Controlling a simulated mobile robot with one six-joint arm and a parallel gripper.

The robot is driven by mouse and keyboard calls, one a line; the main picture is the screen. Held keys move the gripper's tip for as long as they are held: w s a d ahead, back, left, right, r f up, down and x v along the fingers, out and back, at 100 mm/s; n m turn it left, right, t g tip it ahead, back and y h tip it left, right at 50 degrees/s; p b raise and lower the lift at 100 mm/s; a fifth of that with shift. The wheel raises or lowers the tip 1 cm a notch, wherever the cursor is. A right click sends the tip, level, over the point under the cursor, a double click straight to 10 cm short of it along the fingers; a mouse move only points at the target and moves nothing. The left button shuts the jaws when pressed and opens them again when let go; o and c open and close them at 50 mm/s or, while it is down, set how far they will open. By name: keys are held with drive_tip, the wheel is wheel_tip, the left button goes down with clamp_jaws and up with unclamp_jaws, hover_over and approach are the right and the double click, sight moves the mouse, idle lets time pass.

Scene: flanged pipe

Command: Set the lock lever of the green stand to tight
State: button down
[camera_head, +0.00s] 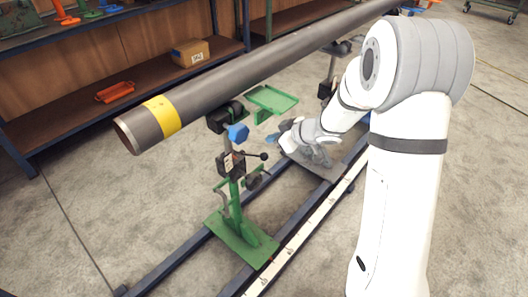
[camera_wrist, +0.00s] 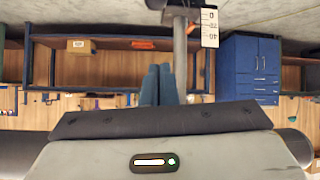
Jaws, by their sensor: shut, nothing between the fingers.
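The green stand (camera_head: 237,205) stands on rails under the pipe (camera_head: 245,72), its green base plate flat on the rail. A dark clamp block sits on its post, and a lever with a round black knob (camera_head: 264,156) sticks out to the right of it. I take this for the lock lever; its tight mark is too small to read. My gripper (camera_head: 273,138) is just above and right of the knob, apart from it as far as I can tell. In the wrist view its blue fingers (camera_wrist: 158,85) are together and empty, beside a grey post (camera_wrist: 180,50).
A blue knob (camera_head: 237,133) and a green tray (camera_head: 271,100) are close to my gripper. A second stand is behind my forearm. A scale strip (camera_head: 295,235) runs along the rail. Shelves with a cardboard box (camera_head: 190,53) and an orange tray (camera_head: 115,92) stand behind.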

sight(263, 153)
drive_tip(key=shift+a, duration=0.1)
drive_tip(key=w+a+f+b, duration=0.1)
drive_tip(key=f, duration=0.1)
drive_tip(key=w+a+f+b, duration=0.1)
drive_tip(key=a+f, duration=0.1)
drive_tip(key=f, duration=0.1)
drive_tip(key=w+a+f+b, duration=0.1)
drive_tip(key=f, duration=0.1)
drive_tip(key=shift+w+a+f+b, duration=0.15)
drive_tip(key=shift+w+f+b, duration=0.1)
drive_tip(key=shift+b, duration=0.1)
drive_tip(key=shift+s+d+f, duration=0.25)
drive_tip(key=shift+d+f, duration=0.05)
drive_tip(key=shift+d, duration=0.1)
